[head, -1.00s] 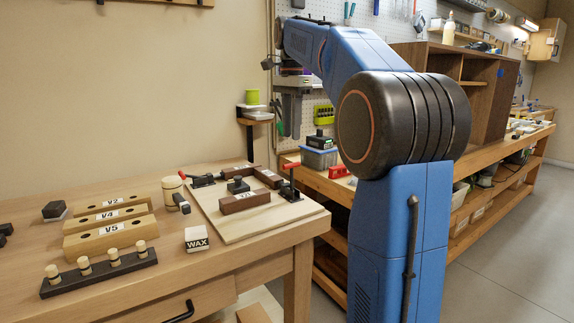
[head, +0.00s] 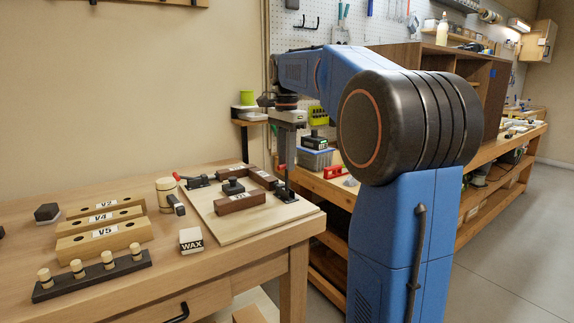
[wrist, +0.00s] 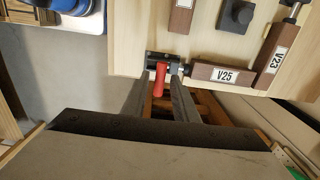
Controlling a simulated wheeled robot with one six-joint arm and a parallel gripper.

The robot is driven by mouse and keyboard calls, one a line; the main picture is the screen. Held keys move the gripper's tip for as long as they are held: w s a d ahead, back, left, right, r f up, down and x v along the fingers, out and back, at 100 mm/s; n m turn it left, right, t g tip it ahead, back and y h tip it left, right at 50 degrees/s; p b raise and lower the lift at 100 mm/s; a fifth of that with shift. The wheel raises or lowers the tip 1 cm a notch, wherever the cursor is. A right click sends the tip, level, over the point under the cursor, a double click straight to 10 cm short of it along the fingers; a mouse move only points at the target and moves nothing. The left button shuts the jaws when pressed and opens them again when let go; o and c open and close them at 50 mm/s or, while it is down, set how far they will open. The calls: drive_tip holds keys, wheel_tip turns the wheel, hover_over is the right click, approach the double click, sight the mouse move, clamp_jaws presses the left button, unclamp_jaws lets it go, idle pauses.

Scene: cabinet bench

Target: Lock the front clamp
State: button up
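The front clamp (head: 285,194) is a dark toggle clamp at the right edge of the pale board (head: 270,219). Its red handle (wrist: 160,78) shows in the wrist view, beside the labelled V25 block (wrist: 210,72). In the head view the handle stands up and is mostly hidden behind my gripper (head: 288,172). My gripper points down over this clamp. In the wrist view my gripper (wrist: 159,92) is open, with one finger on each side of the red handle and gaps between. I cannot tell how deep the handle sits between them.
A second red-handled clamp (head: 198,181) sits at the board's back left. Brown blocks and a black knob (head: 233,187) lie on the board. A mallet (head: 167,190), a WAX box (head: 191,240) and wooden blocks (head: 104,239) stand to the left. A shelf (head: 249,119) is behind the gripper.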

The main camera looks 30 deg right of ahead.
drive_tip(key=c, duration=0.6)
drive_tip(key=shift+s+f, duration=0.1)
drive_tip(key=shift+s, duration=0.45)
